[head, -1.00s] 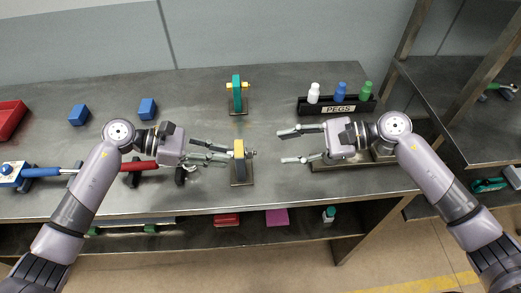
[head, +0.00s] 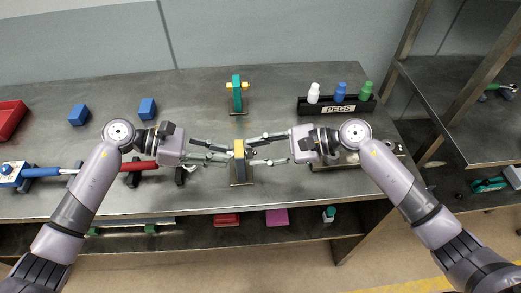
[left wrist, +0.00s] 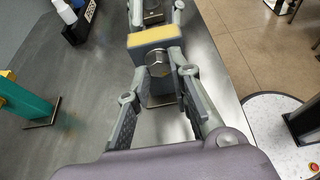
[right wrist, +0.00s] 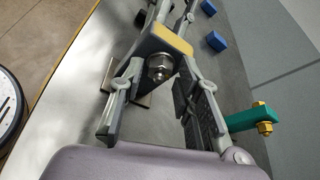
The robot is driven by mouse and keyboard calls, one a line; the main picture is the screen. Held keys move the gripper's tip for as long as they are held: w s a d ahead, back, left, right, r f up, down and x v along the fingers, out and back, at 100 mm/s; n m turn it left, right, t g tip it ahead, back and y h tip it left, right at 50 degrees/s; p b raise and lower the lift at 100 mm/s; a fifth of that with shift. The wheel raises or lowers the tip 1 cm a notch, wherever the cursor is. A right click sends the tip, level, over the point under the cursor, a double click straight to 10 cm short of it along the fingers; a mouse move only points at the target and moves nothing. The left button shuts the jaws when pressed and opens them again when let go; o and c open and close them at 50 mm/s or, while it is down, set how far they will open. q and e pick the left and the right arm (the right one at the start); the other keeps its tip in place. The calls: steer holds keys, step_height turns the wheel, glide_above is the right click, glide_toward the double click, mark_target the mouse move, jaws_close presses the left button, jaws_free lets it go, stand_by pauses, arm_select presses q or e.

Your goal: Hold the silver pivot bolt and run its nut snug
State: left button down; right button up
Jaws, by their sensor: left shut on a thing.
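The silver pivot bolt passes through an upright grey block with a yellow top (head: 239,148) on a small base plate. Its hex head (left wrist: 158,64) faces my left gripper (left wrist: 160,70). That gripper is shut on the bolt head, one finger on each side. The silver nut (right wrist: 160,68), with the threaded bolt end in its middle, is on the block's right side in the head view. My right gripper (head: 254,152) is open, its fingers spread on either side of the nut. A gap shows between the fingers and the nut in the right wrist view.
A green upright with yellow hardware (head: 236,94) stands behind the block. A black rack marked PEGS (head: 337,107) holds white, blue and green pegs at the back right. Blue cubes (head: 79,115) and a red-handled tool (head: 138,166) lie to the left.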

jaws_close()
steer(key=shift+m, duration=0.3)
steer(key=m+g, duration=0.2)
steer(key=m, duration=0.1)
steer(key=shift+w+g, duration=0.3)
steer(key=m+g, duration=0.1)
steer(key=m, duration=0.1)
steer(key=m+g, duration=0.1)
steer(key=shift+w+m+g, duration=0.2)
steer(key=shift+m+g, duration=0.2)
steer(key=m, duration=0.1)
steer(key=m+g, duration=0.1)
steer(key=m, duration=0.1)
steer(key=m+g+y, duration=0.1)
steer(key=shift+w+f+m, duration=0.2)
steer(key=shift+f+m, duration=0.05)
steer(key=shift+m, duration=0.15)
steer(key=m, duration=0.1)
steer(key=m+g+y, duration=0.1)
steer(key=m, duration=0.2)
steer(key=shift+d+f+m+g+y, duration=0.1)
steer(key=shift+f+m+g+y, duration=0.15)
steer(key=shift+m+g+y, duration=0.15)
